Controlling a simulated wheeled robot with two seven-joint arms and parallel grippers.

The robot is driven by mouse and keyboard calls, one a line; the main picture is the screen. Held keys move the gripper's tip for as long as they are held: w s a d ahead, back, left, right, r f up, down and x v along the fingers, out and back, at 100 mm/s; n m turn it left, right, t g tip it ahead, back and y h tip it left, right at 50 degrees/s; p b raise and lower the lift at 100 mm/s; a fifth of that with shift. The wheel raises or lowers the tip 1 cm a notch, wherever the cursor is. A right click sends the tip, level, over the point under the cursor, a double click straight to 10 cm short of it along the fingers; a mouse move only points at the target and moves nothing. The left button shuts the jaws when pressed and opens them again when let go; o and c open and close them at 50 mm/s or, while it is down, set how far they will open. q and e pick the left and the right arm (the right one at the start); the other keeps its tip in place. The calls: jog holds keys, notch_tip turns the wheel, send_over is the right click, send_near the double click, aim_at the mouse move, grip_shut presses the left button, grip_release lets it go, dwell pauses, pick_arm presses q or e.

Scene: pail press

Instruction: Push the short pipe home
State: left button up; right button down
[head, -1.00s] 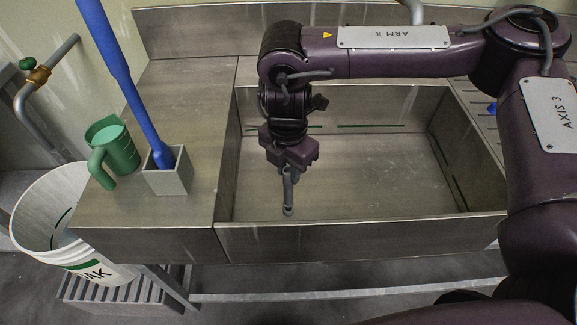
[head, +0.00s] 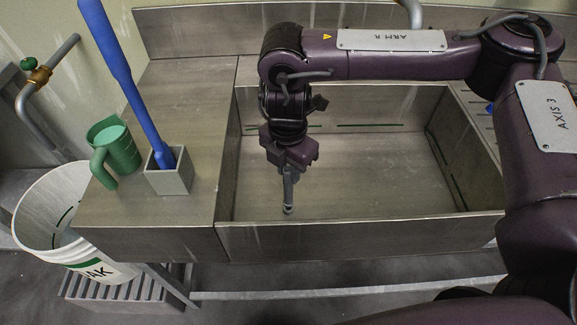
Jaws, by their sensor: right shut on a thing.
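My right gripper (head: 289,172) points down over the front part of the steel sink basin (head: 370,185). It is shut on a slim grey piece, which looks like the short pipe (head: 288,196). The pipe hangs about upright below the jaws, and its rounded lower end shows near the basin's front wall. I cannot tell whether that end touches the basin floor or sits in anything. The jaws hide the pipe's upper part. My left gripper is out of the picture.
On the steel counter left of the basin stand a green jug (head: 122,150) and a grey square holder (head: 170,178) with a long blue handle (head: 135,95). A white pail (head: 45,215) stands at the far left. The basin's right half is clear.

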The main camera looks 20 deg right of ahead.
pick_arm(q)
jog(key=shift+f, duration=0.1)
pick_arm(e)
jog(key=shift+f, duration=0.15)
pick_arm(q)
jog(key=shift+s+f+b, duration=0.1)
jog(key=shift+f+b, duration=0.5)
jog(key=shift+b, duration=0.05)
pick_arm(e)
jog(key=shift+f, duration=1.05)
jog(key=c, duration=1.1)
grip_release()
notch_tip(320, 180, up, 2)
jog(key=shift+w+r, duration=0.1)
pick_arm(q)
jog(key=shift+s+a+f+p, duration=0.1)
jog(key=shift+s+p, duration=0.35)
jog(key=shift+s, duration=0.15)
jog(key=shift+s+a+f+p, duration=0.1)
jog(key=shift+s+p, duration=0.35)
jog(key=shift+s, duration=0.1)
pick_arm(e)
notch_tip(320, 180, up, 6)
jog(key=shift+f, duration=0.2)
